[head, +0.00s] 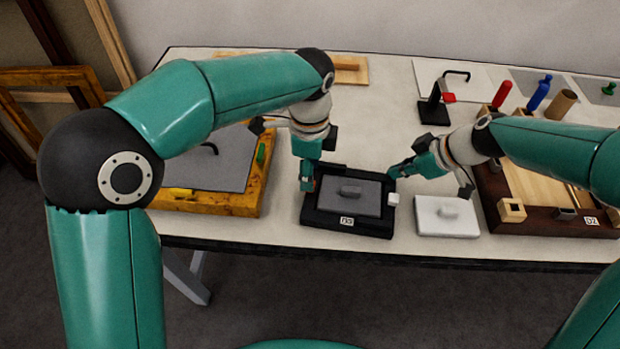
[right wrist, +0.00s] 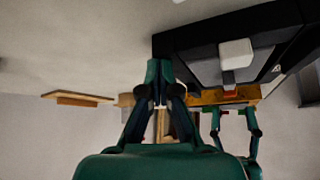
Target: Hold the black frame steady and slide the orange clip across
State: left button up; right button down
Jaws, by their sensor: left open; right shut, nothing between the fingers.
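The black frame (head: 346,225) lies flat near the table's front edge, with a grey panel (head: 350,195) and a small grey handle inside it. My left gripper (head: 307,182) is open at the frame's left side; the picture does not show whether it touches. My right gripper (head: 393,173) is shut and empty near the frame's back right corner. A white block (head: 393,199) sits on the right rim. In the right wrist view, an orange-red piece (right wrist: 229,78) shows beside the white block (right wrist: 236,53), possibly the orange clip. The right fingertips (right wrist: 160,72) are apart from it.
A white panel with a knob (head: 447,217) lies right of the black frame. A dark wooden frame (head: 550,226) stands further right, and a yellow-brown frame (head: 215,204) is at left. A black stand (head: 434,108) and several coloured pegs are at the back.

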pick_arm(q)
jog(key=shift+f, duration=1.85)
grip_shut()
